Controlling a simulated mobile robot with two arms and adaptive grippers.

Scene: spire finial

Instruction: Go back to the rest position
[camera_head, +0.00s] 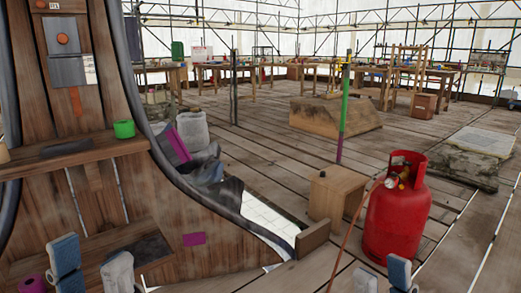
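My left gripper (91,266) is at the lower left, in front of the wooden spire structure (140,205). Its blue and grey fingers stand apart with nothing visible between them. My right gripper (382,279) is at the bottom edge, right of centre, in front of a red gas cylinder (397,215). Only its fingertips show, standing apart with nothing visible between them. The arms behind both grippers are out of frame.
A green tape roll (124,129) sits on the spire's upper ledge (75,152). A magenta roll (33,283) lies at the lower left. A wooden box (337,193) and a green-and-purple post (343,110) stand near the cylinder. Open plank floor (255,150) lies beyond.

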